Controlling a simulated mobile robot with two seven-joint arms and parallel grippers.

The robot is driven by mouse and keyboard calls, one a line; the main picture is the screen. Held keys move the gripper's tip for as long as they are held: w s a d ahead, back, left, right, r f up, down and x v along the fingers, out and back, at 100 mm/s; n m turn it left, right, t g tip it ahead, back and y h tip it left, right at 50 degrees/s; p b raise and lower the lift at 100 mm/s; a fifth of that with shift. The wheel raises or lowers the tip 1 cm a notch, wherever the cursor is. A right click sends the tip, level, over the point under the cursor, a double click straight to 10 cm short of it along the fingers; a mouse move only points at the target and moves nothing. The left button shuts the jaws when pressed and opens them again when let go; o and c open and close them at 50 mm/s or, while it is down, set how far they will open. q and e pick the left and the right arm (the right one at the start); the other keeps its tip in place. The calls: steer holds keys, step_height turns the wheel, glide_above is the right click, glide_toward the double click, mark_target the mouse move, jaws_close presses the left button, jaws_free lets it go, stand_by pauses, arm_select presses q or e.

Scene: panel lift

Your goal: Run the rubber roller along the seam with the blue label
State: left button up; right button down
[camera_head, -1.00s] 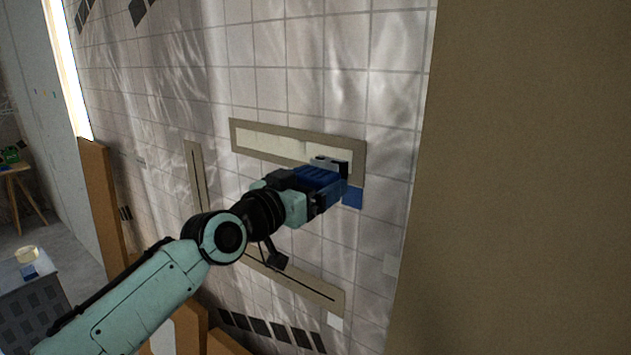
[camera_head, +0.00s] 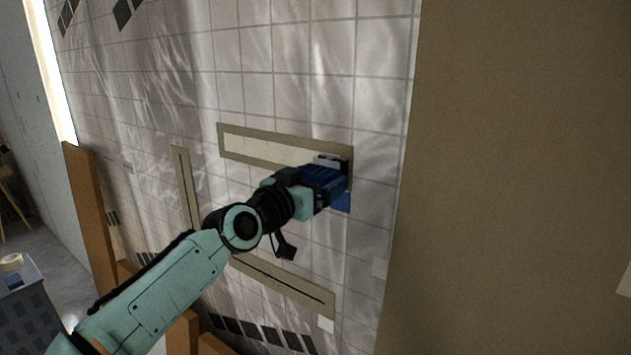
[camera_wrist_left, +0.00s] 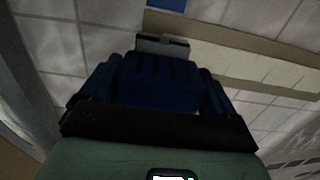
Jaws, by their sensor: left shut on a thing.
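The seam with the blue label is the upper horizontal strip (camera_head: 270,147), pale along its middle with a tan border. The blue label (camera_head: 342,203) sits just below its right end; part of it shows at the top of the left wrist view (camera_wrist_left: 166,4). My left gripper (camera_head: 333,178), with blue fingers, is at the strip's right end and shut on the roller (camera_head: 330,162). In the left wrist view the roller (camera_wrist_left: 162,46) shows as a small grey piece beyond the fingers, over the strip's edge. I cannot tell whether it touches. My right gripper is not in view.
A vertical seam (camera_head: 185,190) is at the left and a lower seam (camera_head: 285,284) with a white label (camera_head: 326,324) is below my arm. A brown panel (camera_head: 510,180) fills the right side. A grey crate (camera_head: 25,315) stands lower left.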

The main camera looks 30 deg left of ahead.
arm_select(q)
steer(key=shift+w, duration=0.9)
